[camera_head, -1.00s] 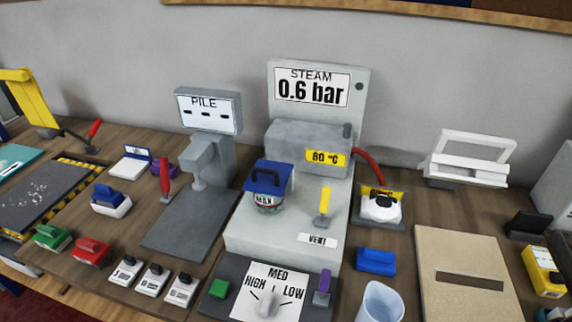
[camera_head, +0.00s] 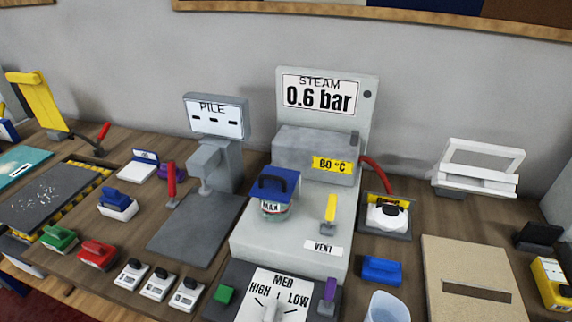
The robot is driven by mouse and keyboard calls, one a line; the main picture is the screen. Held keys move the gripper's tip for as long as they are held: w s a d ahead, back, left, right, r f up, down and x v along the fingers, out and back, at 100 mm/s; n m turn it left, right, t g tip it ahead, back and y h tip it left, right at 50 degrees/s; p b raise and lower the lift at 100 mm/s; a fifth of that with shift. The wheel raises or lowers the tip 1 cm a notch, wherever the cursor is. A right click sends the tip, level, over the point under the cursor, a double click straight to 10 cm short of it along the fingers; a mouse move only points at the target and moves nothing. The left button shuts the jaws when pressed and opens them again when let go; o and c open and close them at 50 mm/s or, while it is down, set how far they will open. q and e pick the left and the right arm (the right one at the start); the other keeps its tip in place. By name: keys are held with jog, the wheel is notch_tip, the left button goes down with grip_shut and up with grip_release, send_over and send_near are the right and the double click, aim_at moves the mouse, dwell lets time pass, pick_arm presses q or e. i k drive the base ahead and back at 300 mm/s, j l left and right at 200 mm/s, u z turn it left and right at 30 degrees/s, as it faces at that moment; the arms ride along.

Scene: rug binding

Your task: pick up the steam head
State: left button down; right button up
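The steam head is most likely the white rounded piece (camera_head: 388,215) with a black top, resting in a grey and yellow holder (camera_head: 372,232) to the right of the steam unit. A red hose (camera_head: 376,170) runs from the steam unit (camera_head: 255,240) down toward it. The unit's display (camera_head: 320,92) reads STEAM 0.6 bar, and a yellow label (camera_head: 332,164) reads 60 °C. A yellow-handled lever (camera_head: 330,210) stands on the unit above the VENT label. Neither of my grippers shows in the head view.
A blue block (camera_head: 381,270) and a clear cup (camera_head: 386,308) stand in front of the holder. A beige slotted board (camera_head: 470,285) lies to the right, with a white frame (camera_head: 478,170) behind it. The PILE gauge (camera_head: 216,117) and several coloured brushes are on the left.

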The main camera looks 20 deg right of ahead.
aim_at(391, 210)
jog(key=z, duration=1.35)
